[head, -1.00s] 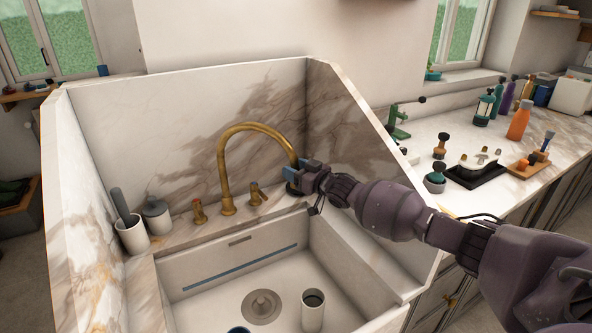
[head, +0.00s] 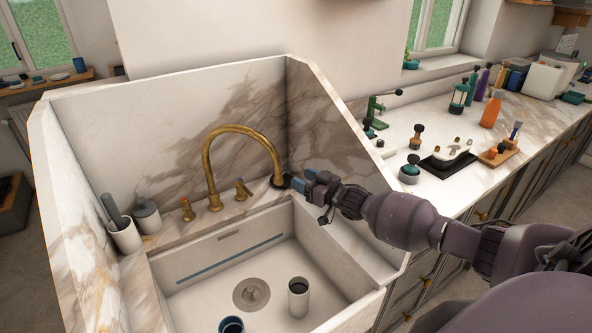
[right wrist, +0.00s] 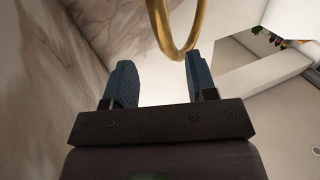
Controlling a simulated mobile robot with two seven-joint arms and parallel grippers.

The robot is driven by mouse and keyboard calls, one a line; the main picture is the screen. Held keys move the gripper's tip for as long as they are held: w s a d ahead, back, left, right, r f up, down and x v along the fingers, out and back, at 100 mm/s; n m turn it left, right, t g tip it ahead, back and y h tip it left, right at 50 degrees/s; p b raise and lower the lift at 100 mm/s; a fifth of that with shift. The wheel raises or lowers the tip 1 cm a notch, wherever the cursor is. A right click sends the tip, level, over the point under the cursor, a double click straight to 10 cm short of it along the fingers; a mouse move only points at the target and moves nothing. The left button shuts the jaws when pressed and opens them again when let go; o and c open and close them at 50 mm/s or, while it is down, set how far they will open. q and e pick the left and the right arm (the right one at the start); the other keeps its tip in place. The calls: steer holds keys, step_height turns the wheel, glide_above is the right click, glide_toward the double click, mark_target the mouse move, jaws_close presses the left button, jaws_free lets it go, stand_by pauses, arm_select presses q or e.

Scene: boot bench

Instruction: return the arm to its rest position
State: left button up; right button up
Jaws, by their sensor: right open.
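My right arm reaches in from the right in the head view. Its gripper (head: 292,184) is over the back right ledge of the sink, close to the end of the brass faucet (head: 208,165). In the right wrist view the two blue fingers of the gripper (right wrist: 158,82) stand apart with nothing between them. The curved brass faucet (right wrist: 168,35) shows just beyond the fingertips there. Whether it touches a finger I cannot tell. A dark round thing lies by the fingertips in the head view, partly hidden by them. My left gripper is not in view.
The marble sink (head: 195,290) has high walls at back and sides. A white cup (head: 298,300) and a blue-rimmed cup (head: 231,327) are in the basin. A cup with a brush (head: 124,236) and a lidded jar (head: 147,217) stand at left. Bottles and tools crowd the right counter.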

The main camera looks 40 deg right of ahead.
steer(key=shift+s+d, duration=0.1)
steer(key=shift+s, duration=0.35)
stand_by(0.4)
steer(key=s+a+f+n+g+h, duration=0.1)
steer(key=s+a+f+n, duration=0.1)
steer(key=s+a+f, duration=0.3)
steer(key=s+a+f+n+g+h, duration=0.1)
steer(key=s+a+f, duration=0.15)
steer(key=a, duration=0.45)
steer(key=s+a+f+m+g+h, duration=0.1)
steer(key=s+f, duration=0.2)
steer(key=s, duration=0.4)
steer(key=s+a+f+m+g+h+b, duration=0.1)
steer(key=s+f+m, duration=0.1)
steer(key=s, duration=0.6)
steer(key=s+a+f+m+g+h, duration=0.1)
steer(key=s+f, duration=0.3)
steer(key=s, duration=0.4)
steer(key=shift+a+f+m+g, duration=0.3)
steer(key=shift+f+m, duration=0.1)
steer(key=shift+m, duration=0.3)
